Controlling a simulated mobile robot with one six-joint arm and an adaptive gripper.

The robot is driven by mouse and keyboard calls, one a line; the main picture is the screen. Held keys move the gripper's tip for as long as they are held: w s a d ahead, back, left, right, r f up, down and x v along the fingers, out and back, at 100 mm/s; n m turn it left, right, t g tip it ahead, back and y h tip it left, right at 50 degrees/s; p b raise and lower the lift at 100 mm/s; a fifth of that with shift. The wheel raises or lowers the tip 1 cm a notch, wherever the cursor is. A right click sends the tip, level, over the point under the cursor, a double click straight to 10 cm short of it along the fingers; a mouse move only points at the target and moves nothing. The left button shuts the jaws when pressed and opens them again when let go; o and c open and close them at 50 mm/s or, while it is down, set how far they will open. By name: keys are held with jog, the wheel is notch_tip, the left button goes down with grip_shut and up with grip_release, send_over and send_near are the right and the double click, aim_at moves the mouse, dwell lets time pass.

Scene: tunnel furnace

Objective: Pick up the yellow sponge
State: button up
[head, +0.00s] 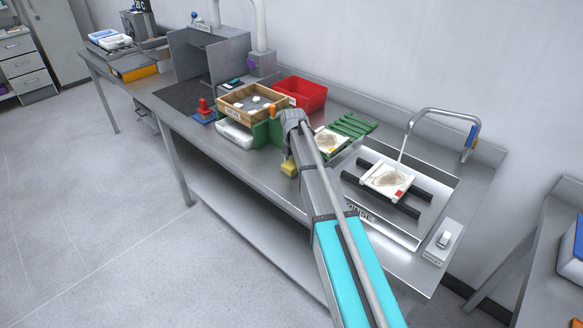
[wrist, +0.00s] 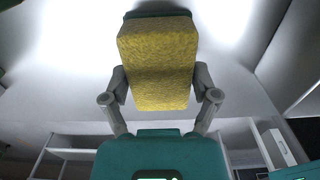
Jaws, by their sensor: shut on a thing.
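The yellow sponge (head: 288,168) shows near the front of the steel bench, just left of my arm in the head view. In the wrist view the sponge (wrist: 158,62) fills the upper middle, with a dark green layer at its far end. My gripper (wrist: 160,82) is shut on it, one grey finger against each side. In the head view my arm hides most of the gripper. I cannot tell whether the sponge touches the bench top.
A green block (head: 267,132) and a wooden tray (head: 238,107) stand behind and left of the sponge. A red bin (head: 304,91) and green rack (head: 354,125) are farther back. A sink (head: 425,222) with a tap (head: 405,140) is at right. The floor in front is clear.

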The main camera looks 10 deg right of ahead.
aim_at(293, 162)
jog(key=shift+c, duration=0.4)
jog(key=shift+r, duration=0.1)
notch_tip(293, 162, up, 3)
jog(key=p, duration=0.3)
jog(key=s+d+r+p, duration=0.1)
jog(key=s+r+p, duration=0.8)
jog(key=s, duration=0.5)
jog(key=shift+r+p, duration=0.4)
jog(key=shift+p, duration=0.15)
jog(key=shift+d, duration=0.15)
